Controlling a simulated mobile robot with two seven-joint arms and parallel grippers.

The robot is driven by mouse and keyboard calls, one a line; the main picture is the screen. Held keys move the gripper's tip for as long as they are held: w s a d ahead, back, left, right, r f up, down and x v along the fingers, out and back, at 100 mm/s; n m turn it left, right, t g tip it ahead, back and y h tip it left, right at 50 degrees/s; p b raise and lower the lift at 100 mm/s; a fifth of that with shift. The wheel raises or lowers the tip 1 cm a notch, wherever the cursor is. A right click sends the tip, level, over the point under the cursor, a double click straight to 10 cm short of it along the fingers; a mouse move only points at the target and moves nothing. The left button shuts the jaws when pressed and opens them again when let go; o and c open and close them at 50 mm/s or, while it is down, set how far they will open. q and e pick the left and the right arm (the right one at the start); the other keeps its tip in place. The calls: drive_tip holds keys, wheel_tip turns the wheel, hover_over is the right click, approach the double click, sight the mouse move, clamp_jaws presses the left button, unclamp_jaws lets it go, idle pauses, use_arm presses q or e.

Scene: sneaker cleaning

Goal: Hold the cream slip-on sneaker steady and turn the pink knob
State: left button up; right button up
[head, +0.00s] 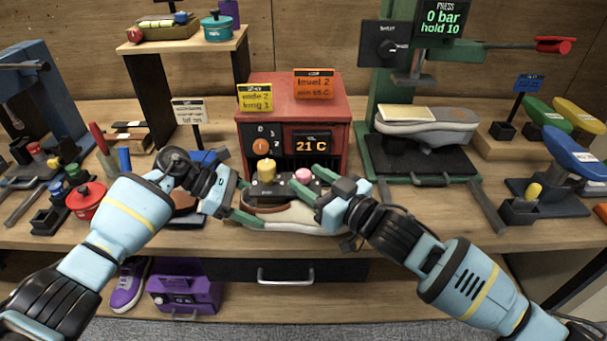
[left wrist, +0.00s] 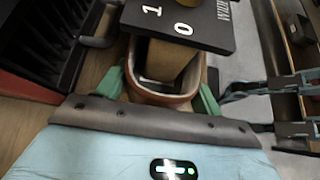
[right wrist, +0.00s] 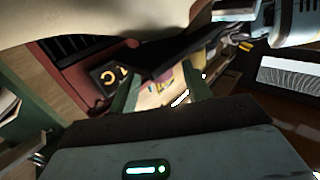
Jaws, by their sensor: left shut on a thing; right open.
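The cream slip-on sneaker (head: 290,215) lies on the bench under a black control panel (head: 285,193), partly hidden by it and my grippers. My left gripper (head: 246,206) is shut on one end of the sneaker. In the left wrist view its green fingers flank the brown-rimmed opening of the sneaker (left wrist: 160,98). The pink knob (head: 303,175) stands on the panel, right of a yellow knob (head: 266,170). My right gripper (head: 318,186) is open beside the pink knob. In the right wrist view the pink knob (right wrist: 167,75) shows between and beyond the fingers; contact is unclear.
A red heater box (head: 290,115) reading 21 C stands right behind the panel. A green press (head: 385,140) with another shoe (head: 425,122) is at right. Some bare bench (head: 440,215) lies front right.

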drive_tip(key=shift+x, duration=1.3)
drive_tip(key=c, duration=1)
